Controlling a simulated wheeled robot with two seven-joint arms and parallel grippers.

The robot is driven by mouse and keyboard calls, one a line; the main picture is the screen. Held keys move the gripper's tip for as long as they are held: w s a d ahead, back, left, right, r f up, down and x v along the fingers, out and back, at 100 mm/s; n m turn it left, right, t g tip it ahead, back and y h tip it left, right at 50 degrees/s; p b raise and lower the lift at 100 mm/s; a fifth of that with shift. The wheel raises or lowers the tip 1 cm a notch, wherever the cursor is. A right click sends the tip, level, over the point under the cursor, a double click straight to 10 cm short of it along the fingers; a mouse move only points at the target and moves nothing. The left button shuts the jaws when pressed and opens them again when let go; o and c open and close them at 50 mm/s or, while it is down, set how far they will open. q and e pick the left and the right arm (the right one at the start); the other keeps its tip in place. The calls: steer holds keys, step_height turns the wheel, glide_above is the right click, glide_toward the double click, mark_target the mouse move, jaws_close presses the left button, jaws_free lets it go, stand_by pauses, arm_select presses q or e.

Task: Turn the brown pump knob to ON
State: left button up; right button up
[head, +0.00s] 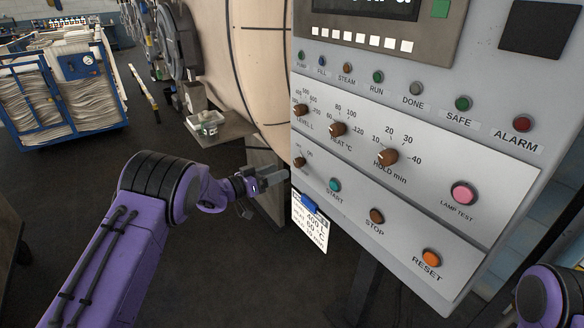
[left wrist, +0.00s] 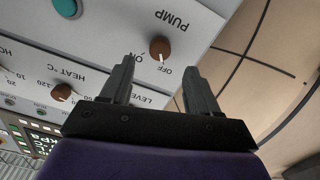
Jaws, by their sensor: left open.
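The brown pump knob (head: 299,162) sits at the lower left edge of the grey control panel (head: 400,215), under the level knob. In the left wrist view the pump knob (left wrist: 160,47) shows upside down beside the PUMP, ON and OFF labels. I cannot tell clearly which label it points to. My left gripper (head: 283,175) is just left of the panel, near the knob. In the left wrist view the left gripper (left wrist: 159,68) is open and empty, with the knob ahead between its fingertips, apparently apart from them. My right gripper is not in view; part of my right arm shows.
The level (head: 300,110), heat (head: 338,129) and hold (head: 387,157) knobs are above. The teal START button (head: 335,185) is close to the right. A tag (head: 311,222) hangs below the pump knob.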

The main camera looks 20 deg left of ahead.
mark_target(296, 165)
arm_select(q)
steer(key=x, duration=0.7)
steer(key=shift+f+p, duration=0.1)
steer(key=shift+p, duration=0.25)
steer(key=c, duration=1)
steer(key=shift+c, duration=0.2)
